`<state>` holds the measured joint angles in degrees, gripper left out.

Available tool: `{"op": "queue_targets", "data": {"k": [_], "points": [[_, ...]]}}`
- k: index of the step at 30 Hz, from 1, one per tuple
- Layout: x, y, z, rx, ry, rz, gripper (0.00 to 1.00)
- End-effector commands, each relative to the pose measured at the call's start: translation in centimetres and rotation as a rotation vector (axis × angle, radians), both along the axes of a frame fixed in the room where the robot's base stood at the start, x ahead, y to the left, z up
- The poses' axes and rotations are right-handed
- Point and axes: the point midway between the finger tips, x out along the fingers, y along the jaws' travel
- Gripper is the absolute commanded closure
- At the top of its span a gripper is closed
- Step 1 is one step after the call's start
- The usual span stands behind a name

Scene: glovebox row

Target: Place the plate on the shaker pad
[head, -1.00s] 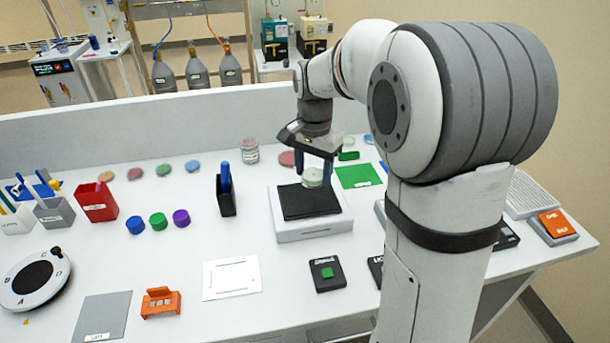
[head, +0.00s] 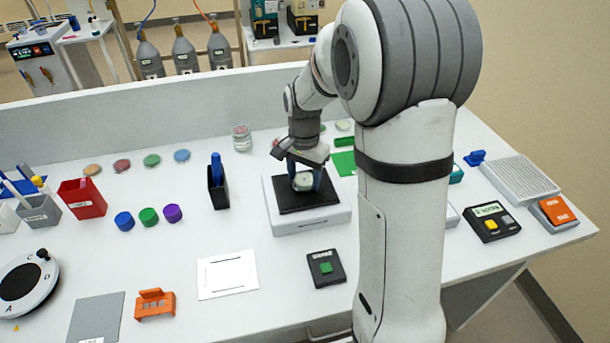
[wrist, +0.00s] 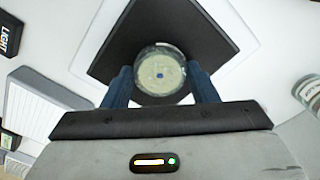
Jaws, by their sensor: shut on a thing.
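The plate (head: 303,181) is a round, clear dish with pale green contents. It also shows in the wrist view (wrist: 160,72), between the two blue fingers. My gripper (head: 304,182) is shut on the plate, with one finger at each side of it. The shaker pad (head: 291,203) is a black square on a white base (head: 318,221), and it also shows in the wrist view (wrist: 125,45). The plate is over the pad, toward its right half in the head view. I cannot tell whether the plate touches the pad.
A black holder with a blue item (head: 217,187) stands left of the shaker. A black box with a green button (head: 326,268) is in front. A green mat (head: 343,162) and a glass jar (head: 241,138) are behind. Blue, green and purple caps (head: 148,217) lie at left.

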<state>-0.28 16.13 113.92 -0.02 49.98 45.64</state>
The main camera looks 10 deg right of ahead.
Motion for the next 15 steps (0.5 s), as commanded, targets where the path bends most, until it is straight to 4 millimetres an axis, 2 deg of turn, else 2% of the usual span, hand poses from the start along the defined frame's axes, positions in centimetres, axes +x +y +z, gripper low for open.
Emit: {"op": "queue_targets", "data": {"k": [3,13,14,15], "points": [[-0.05,0.04,-0.72,0.0,0.0,0.001,0.69],[-0.02,0.11,-1.14,0.0,0.0,0.002,0.69],[-0.02,0.11,-1.05,0.0,0.0,0.002,0.45],[-0.01,0.11,-0.99,0.0,0.0,0.002,0.42]]}}
